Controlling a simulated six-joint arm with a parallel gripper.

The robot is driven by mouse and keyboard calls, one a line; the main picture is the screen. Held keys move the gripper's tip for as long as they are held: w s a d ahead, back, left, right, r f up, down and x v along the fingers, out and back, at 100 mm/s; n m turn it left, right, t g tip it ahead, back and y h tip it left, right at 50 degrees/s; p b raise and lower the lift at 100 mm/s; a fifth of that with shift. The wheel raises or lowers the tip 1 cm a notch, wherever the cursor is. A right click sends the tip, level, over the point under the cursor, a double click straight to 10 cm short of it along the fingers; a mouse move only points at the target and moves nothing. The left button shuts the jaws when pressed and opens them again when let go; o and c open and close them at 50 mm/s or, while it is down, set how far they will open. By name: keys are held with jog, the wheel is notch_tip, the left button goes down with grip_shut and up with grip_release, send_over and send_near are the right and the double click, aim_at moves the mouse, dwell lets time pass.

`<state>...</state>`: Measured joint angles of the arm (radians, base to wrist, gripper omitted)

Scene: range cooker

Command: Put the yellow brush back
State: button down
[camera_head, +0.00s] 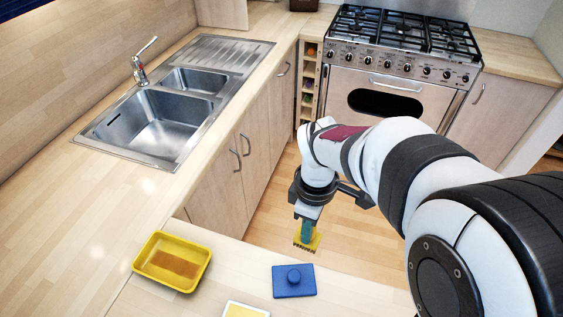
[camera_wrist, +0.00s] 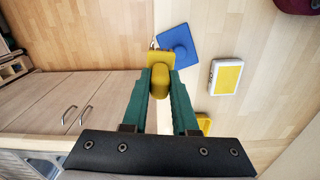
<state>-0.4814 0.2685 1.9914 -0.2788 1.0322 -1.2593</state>
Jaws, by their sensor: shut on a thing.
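The yellow brush (camera_head: 308,239) hangs from my gripper (camera_head: 306,224) with its bristles downward, above the floor just beyond the counter edge in the head view. In the wrist view the brush (camera_wrist: 160,72) sits between the two green fingers of my gripper (camera_wrist: 160,82), which are shut on it. A yellow tray (camera_head: 172,262) with a brown patch on its bottom stands on the counter at the lower left. Only a corner of the tray (camera_wrist: 204,124) shows in the wrist view, beside the right finger.
A blue block with a knob (camera_head: 294,282) lies on the counter near the brush. A white-framed yellow pad (camera_head: 246,310) is at the front edge of the view. A sink (camera_head: 160,115) and range cooker (camera_head: 395,75) stand farther back. Counter around the tray is clear.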

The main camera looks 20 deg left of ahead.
jog(key=shift+n, duration=0.6)
jog(key=s+a+f, duration=0.1)
jog(key=a+f, duration=0.2)
jog(key=a, duration=0.1)
jog(key=s+a+f, duration=0.1)
jog(key=a+f, duration=0.3)
jog(key=s+a+f, duration=0.2)
jog(key=a+f, duration=0.2)
jog(key=shift+a, duration=0.1)
jog(key=shift+f, duration=0.4)
jog(key=shift+f, duration=0.2)
jog(key=c, duration=0.7)
grip_release()
